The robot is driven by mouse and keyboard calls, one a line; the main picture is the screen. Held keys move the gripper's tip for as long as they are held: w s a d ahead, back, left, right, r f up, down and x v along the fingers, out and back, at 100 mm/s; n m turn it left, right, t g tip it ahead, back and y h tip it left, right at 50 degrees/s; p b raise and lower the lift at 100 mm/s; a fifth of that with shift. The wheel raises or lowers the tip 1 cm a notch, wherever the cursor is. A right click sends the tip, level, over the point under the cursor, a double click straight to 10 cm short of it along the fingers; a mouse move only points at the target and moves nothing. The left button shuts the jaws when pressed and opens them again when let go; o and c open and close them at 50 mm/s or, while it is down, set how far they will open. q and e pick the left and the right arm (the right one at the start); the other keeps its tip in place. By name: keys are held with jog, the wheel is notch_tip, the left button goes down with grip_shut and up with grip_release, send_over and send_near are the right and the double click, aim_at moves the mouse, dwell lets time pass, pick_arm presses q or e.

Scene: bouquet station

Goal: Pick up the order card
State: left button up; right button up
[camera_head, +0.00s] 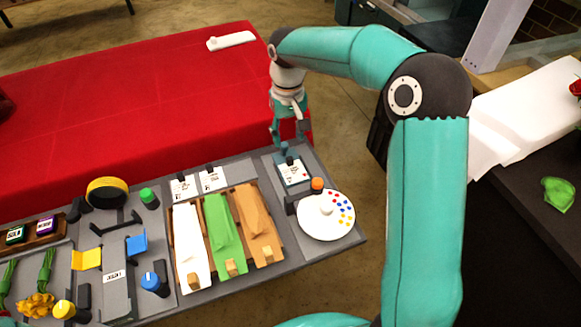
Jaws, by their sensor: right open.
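A small white card with dark print (292,171) stands on a dark teal backing at the far right part of the grey station board. Two similar white cards, one (183,188) and another (213,179), stand behind the paper rolls; which is the order card I cannot tell for sure. My right gripper (289,139) points down just above and behind the card on the teal backing. Its fingers are apart, and I see nothing held between them. My left gripper is not in view.
A round white dial with coloured dots (326,216) and an orange-capped item (317,185) sit close in front of that card. White, green (224,226) and brown rolls lie to the left. A red-covered table (130,95) is behind.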

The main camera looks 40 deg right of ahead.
aim_at(293, 169)
jog(key=shift+s+f+p, duration=0.1)
jog(key=shift+f+p, duration=0.4)
jog(key=shift+f, duration=3.4)
grip_shut()
